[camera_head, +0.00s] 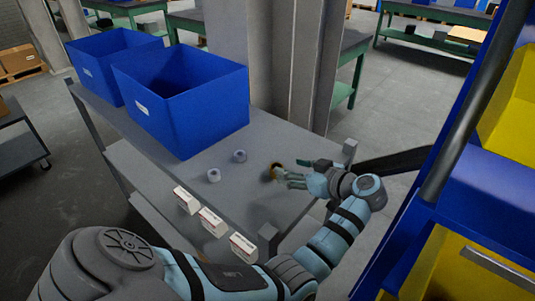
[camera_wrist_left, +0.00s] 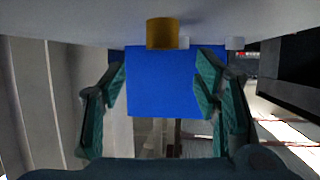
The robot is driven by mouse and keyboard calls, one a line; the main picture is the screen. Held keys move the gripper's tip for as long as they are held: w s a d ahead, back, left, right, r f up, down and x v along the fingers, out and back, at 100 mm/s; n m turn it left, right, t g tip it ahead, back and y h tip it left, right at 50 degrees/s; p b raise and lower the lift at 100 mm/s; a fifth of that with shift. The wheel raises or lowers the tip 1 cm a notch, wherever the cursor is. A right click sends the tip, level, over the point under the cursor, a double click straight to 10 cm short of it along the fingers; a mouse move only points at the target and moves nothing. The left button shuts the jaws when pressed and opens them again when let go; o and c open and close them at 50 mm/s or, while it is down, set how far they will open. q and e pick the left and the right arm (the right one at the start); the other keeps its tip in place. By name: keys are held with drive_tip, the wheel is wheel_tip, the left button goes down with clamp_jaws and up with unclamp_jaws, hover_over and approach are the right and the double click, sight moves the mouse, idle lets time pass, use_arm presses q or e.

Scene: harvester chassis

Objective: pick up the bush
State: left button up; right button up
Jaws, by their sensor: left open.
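The bush looks to be the small brass-coloured cylinder (camera_head: 275,171) standing on the grey table in the head view. It also shows as a brass cylinder (camera_wrist_left: 162,33) at the top middle of the left wrist view, which looks upside down. My left gripper (camera_head: 285,174) is just right of the bush in the head view, low over the table and pointing at it. In the left wrist view its two green fingers (camera_wrist_left: 161,75) are wide apart, with nothing held between them. The bush lines up with the gap between the fingers. My right gripper is not in view.
Two small pale cylinders, one nearer (camera_head: 214,175) and one farther (camera_head: 239,156), stand left of the bush. Several white labelled boxes (camera_head: 213,222) line the table's near edge. Blue bins (camera_head: 190,105) fill the table's left part. Blue and yellow shelving (camera_head: 490,190) stands at right.

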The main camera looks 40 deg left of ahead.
use_arm(q)
drive_tip(key=x, duration=0.3)
drive_tip(key=f+x, duration=0.1)
drive_tip(key=x, duration=0.2)
drive_tip(key=shift+s+d, duration=0.2)
drive_tip(key=shift+s, duration=0.05)
drive_tip(key=shift+d, duration=0.15)
drive_tip(key=c, duration=1.3)
drive_tip(key=shift+o, duration=0.2)
